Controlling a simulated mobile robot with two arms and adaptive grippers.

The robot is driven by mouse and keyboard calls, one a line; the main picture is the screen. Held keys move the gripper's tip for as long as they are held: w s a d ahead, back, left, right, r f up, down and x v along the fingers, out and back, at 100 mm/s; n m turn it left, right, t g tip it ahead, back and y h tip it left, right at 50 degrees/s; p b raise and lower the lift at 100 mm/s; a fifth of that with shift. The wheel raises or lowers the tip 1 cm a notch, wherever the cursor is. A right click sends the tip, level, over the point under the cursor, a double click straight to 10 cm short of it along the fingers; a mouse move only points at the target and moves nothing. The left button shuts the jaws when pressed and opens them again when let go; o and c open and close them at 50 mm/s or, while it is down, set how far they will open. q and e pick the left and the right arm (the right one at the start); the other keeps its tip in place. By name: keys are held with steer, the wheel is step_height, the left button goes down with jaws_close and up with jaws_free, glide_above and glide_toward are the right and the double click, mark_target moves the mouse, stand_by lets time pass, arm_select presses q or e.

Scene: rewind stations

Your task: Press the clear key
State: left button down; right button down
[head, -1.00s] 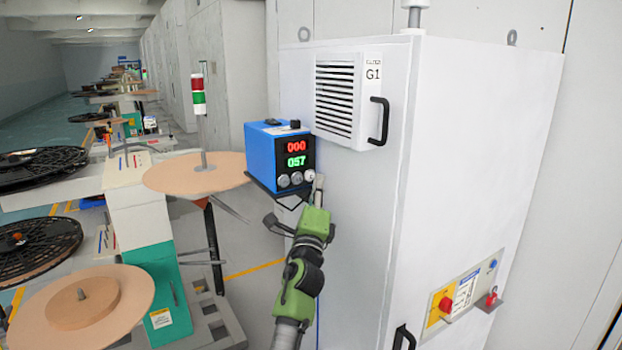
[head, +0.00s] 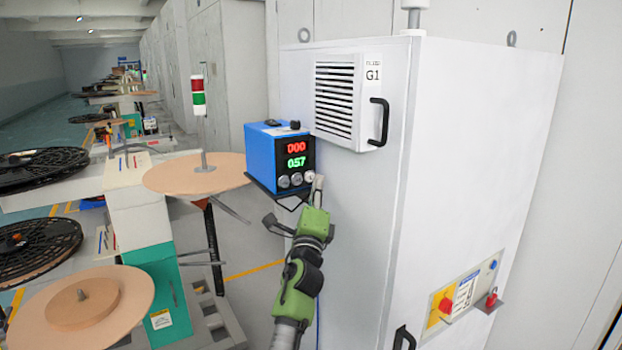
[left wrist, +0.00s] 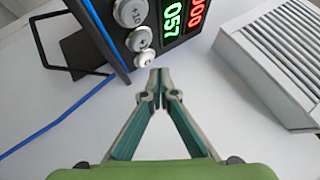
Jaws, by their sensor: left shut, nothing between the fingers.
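A blue counter box (head: 262,155) sits on a dark bracket on the white cabinet's front. Its display (head: 297,154) reads 000 in red and 057 in green. Three round keys run below the display. In the left wrist view they are +10 (left wrist: 130,13), another plus key (left wrist: 139,39) and the key nearest my fingers, marked C, the clear key (left wrist: 145,59). My left gripper (head: 318,182) is shut and empty, its fingertips (left wrist: 158,76) close beside the clear key. I cannot tell whether they touch it. My right gripper is out of view.
The white cabinet (head: 350,220) has a vent cover (head: 338,100) with a black handle right of the box. A switch panel (head: 462,292) is low on the right. Reel stands with brown discs (head: 195,174) are at left. A blue cable (left wrist: 60,115) hangs below the box.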

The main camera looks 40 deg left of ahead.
arm_select(q)
steer(key=shift+a, duration=0.1)
stand_by(0.4)
steer(key=shift+w+a, duration=0.2)
steer(key=shift+a, duration=0.1)
steer(key=shift+w+a+r, duration=0.1)
steer(key=shift+a, duration=0.3)
stand_by(0.6)
steer(key=shift+d, duration=0.1)
steer(key=shift+s+d, duration=0.35)
steer(key=shift+d, duration=0.3)
steer(key=shift+s+d, duration=0.3)
steer(key=shift+d, duration=0.45)
steer(key=shift+s+d, duration=0.3)
steer(key=shift+d, duration=0.5)
steer(key=shift+s+d, duration=0.3)
steer(key=shift+d, duration=0.45)
